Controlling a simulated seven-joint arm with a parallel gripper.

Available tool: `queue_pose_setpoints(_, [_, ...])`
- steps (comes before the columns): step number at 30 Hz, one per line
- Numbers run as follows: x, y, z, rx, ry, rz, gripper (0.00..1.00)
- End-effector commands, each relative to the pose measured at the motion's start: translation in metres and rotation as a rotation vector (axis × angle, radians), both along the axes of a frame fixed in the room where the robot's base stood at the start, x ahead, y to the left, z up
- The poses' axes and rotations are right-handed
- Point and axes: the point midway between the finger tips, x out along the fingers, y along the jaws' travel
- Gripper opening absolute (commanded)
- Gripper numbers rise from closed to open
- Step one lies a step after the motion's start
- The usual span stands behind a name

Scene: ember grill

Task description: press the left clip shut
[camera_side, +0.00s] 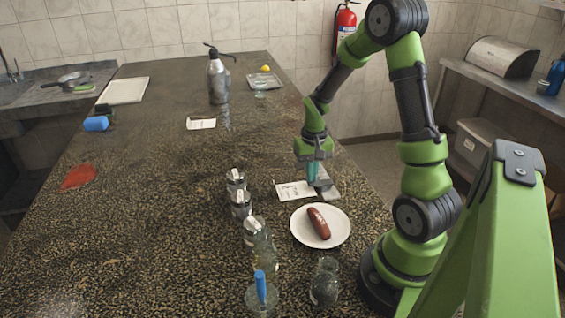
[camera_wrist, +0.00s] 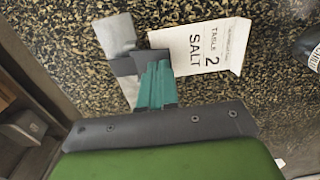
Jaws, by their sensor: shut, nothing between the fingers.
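A grey metal strip (camera_side: 330,194) lies on the counter under my gripper (camera_side: 313,182); it also shows in the wrist view (camera_wrist: 115,34). A dark grey piece (camera_wrist: 124,66) sits across the strip and touches or nearly touches the edge of a white ticket (camera_wrist: 205,45) reading "TABLE 2 SALT". It may be the clip, but I cannot tell whether it is open or shut. My gripper's teal fingers (camera_wrist: 157,80) are shut and empty, pointing down at the dark piece. They partly hide it, and contact is unclear. The ticket also shows in the side view (camera_side: 292,190).
A white plate with a sausage (camera_side: 318,222) is close in front of the strip. Several jars and bottles (camera_side: 256,235) stand left of the plate. Another white card (camera_side: 201,123) lies farther back. The counter's left middle is mostly clear, with a red cloth (camera_side: 78,177).

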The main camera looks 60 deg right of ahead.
Motion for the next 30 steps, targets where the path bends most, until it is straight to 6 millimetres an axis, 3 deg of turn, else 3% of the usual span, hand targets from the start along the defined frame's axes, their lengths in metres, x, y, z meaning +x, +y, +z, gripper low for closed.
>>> queue_pose_setpoints(17, [-0.001,0.000,-0.015,0.001,0.002,-0.001,0.00])
queue_pose_setpoints(24, [0.000,0.000,-0.013,-0.001,0.001,-0.001,0.00])
queue_pose_setpoints(30, [0.000,0.000,0.004,-0.002,-0.002,0.000,0.00])
